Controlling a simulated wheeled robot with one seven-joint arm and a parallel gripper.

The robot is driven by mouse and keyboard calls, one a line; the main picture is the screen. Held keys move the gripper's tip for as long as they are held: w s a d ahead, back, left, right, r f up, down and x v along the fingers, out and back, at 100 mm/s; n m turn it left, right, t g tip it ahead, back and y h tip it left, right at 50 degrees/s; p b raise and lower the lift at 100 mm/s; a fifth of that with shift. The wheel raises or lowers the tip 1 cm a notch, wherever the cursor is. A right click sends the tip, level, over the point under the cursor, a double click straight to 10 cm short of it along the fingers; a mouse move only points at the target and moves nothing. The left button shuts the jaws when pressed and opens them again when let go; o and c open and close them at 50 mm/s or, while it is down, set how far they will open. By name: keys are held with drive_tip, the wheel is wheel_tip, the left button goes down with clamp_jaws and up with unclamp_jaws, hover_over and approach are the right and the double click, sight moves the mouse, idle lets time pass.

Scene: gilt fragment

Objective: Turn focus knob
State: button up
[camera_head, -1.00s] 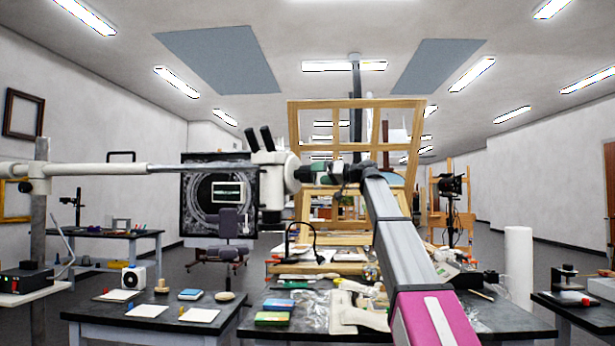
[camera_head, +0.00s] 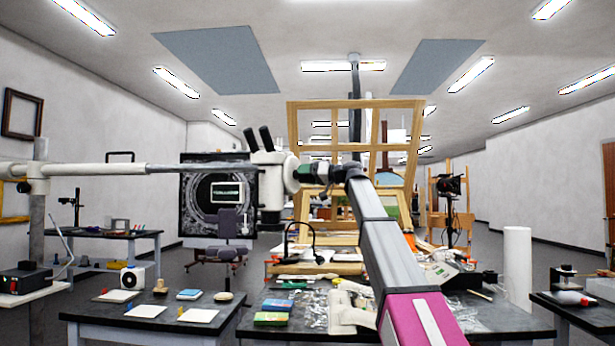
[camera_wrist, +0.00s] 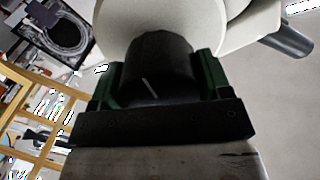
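The focus knob (camera_wrist: 158,70) is a black cylinder with a short white mark. It sticks out from the cream microscope body (camera_head: 271,176), which hangs from a horizontal boom. My gripper (camera_head: 305,173) is at the right side of the microscope head. In the wrist view, the green fingers of my gripper (camera_wrist: 158,82) stand on both sides of the knob, and the knob fills nearly all the room between them. I cannot tell whether the fingers press on it. In the head view the knob is hidden by my gripper.
The boom (camera_head: 130,170) runs left to a grey post (camera_head: 39,240). A wooden frame (camera_head: 298,122) stands behind my gripper. Below are dark worktables with a green box (camera_head: 271,319), papers and tools.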

drive_tip(key=shift+m, duration=1.4)
drive_tip(key=o, duration=0.9)
drive_tip(key=shift+o, duration=0.2)
drive_tip(key=v, duration=1)
drive_tip(key=shift+s+d, duration=0.15)
drive_tip(key=shift+d, duration=0.25)
